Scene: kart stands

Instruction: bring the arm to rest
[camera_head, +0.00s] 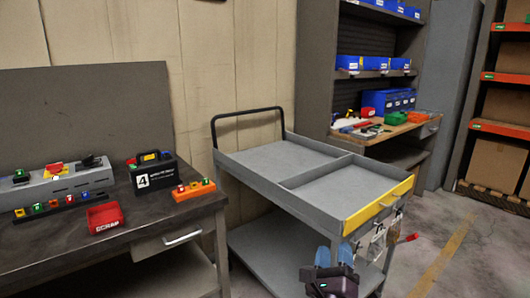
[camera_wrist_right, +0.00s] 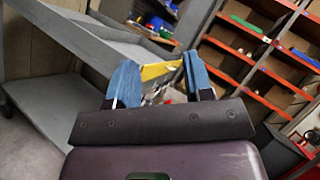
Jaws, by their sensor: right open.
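My right gripper (camera_head: 334,257) shows at the bottom of the head view, low in front of the cart's near end. Its two blue fingers stand apart with nothing between them. In the right wrist view the same gripper (camera_wrist_right: 155,85) is open, with the cart behind its fingers. The grey cart (camera_head: 262,190) has a two-part top tray, a lower shelf and a yellow strip on its near right edge. My left gripper is in neither view.
A dark workbench (camera_head: 60,255) at left holds a red bin (camera_head: 104,217), a black case marked 4 (camera_head: 156,175) and an orange block (camera_head: 194,190). A shelf bench with blue bins (camera_head: 390,101) stands behind the cart. Orange-beamed racks (camera_head: 497,128) are at right.

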